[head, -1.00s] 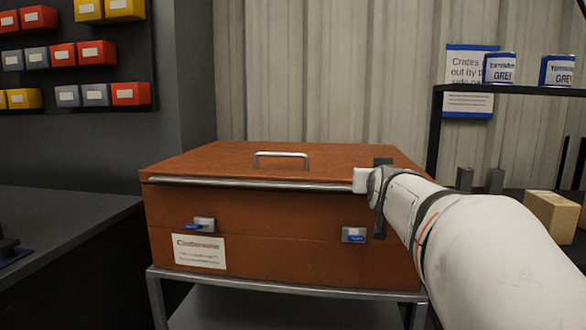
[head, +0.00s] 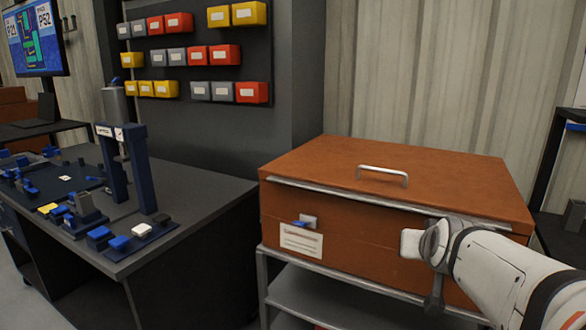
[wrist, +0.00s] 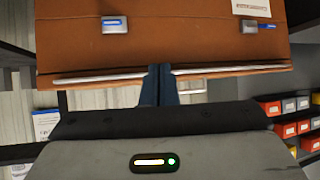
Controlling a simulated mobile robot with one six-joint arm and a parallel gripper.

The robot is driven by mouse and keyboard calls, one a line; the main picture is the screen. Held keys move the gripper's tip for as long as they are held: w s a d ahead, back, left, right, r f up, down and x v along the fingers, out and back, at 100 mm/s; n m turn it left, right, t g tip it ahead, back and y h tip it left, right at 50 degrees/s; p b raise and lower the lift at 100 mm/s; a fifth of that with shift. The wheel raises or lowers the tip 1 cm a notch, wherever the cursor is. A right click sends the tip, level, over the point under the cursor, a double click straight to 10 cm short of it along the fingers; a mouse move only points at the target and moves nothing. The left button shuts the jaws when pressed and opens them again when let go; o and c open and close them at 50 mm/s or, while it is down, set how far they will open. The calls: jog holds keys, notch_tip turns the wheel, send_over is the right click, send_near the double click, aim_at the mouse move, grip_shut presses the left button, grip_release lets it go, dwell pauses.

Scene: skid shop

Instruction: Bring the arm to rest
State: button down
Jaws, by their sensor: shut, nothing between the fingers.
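My gripper (wrist: 160,70) shows in the wrist view as two dark blue fingers close together, shut and empty. They overlap the metal strip along the lid edge of an orange-brown crate (wrist: 205,50); I cannot tell whether they touch it. In the head view my white arm comes in from the lower right, in front of the crate's right side. My fingers are mostly hidden there behind the wrist. The crate (head: 340,165) is closed, with a metal handle (head: 382,171) on its lid. A left latch (head: 305,221) shows; my arm hides the right one.
The crate stands on a grey metal stand (head: 310,280). A dark workbench (head: 205,205) on the left holds a press-like fixture (head: 145,170) and small blue parts. Coloured bins (head: 238,92) hang on the wall behind. A dark shelf frame (head: 555,150) stands on the right.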

jog(key=s+a+r+n+g+y+p, duration=0.1)
jog(key=s+a+g+p, duration=0.3)
jog(key=s+p, duration=0.4)
jog(key=s+a+r+n+g+y+p, duration=0.1)
jog(key=s+a+r+n+g+p, duration=0.1)
jog(key=s+a+r+g+p, duration=0.2)
jog(key=s+a+p, duration=0.2)
jog(key=s+p, duration=0.1)
jog(key=s, duration=0.1)
jog(key=shift+a+r+y+p, duration=0.2)
jog(key=shift+a+y+p, duration=0.1)
jog(key=shift+p, duration=0.05)
jog(key=shift+s, duration=0.1)
